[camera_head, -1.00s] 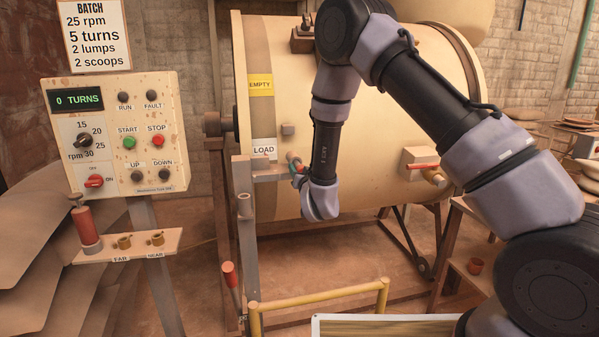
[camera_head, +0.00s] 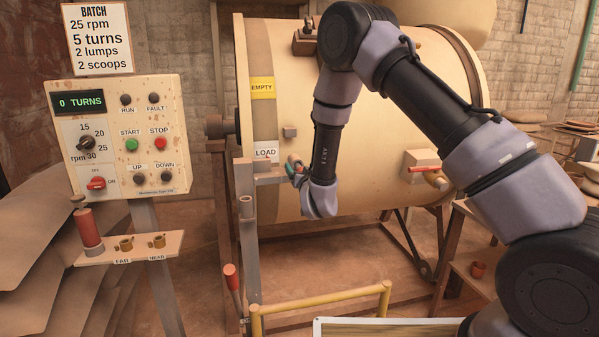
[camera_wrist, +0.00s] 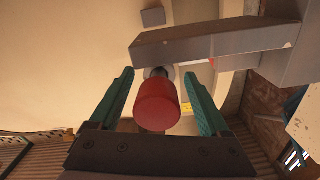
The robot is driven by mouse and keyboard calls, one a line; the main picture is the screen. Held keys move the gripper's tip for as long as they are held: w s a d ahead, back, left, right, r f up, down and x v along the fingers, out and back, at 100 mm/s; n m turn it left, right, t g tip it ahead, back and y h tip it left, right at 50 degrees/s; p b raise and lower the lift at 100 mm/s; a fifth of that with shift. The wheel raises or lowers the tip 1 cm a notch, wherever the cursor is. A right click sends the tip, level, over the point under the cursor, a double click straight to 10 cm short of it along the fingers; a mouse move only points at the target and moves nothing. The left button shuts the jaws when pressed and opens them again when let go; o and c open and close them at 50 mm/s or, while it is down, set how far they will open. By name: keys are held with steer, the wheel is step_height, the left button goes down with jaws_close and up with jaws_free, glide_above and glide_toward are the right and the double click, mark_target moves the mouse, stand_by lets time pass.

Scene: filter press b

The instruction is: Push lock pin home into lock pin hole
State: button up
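The lock pin (camera_wrist: 158,104) shows in the wrist view as a red rounded grip with a short dark shank. Its far end meets the grey metal bracket (camera_wrist: 205,46); the lock pin hole itself is hidden, so I cannot tell how deep the pin sits. My gripper (camera_wrist: 159,76) has its two green fingers on either side of the red grip, with a visible gap on each side. In the head view my gripper (camera_head: 297,170) is at the bracket (camera_head: 268,178) below the LOAD label, seen small and partly hidden by my wrist.
The cream drum (camera_head: 385,150) stands right behind the bracket. A grey post (camera_head: 248,250) rises below it, beside a red-tipped lever (camera_head: 231,278). A yellow rail (camera_head: 320,300) crosses in front. The control panel (camera_head: 120,135) and a pin shelf (camera_head: 140,245) stand at left.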

steer(key=v, duration=1)
steer(key=shift+s, duration=0.4)
steer(key=shift+d, duration=0.1)
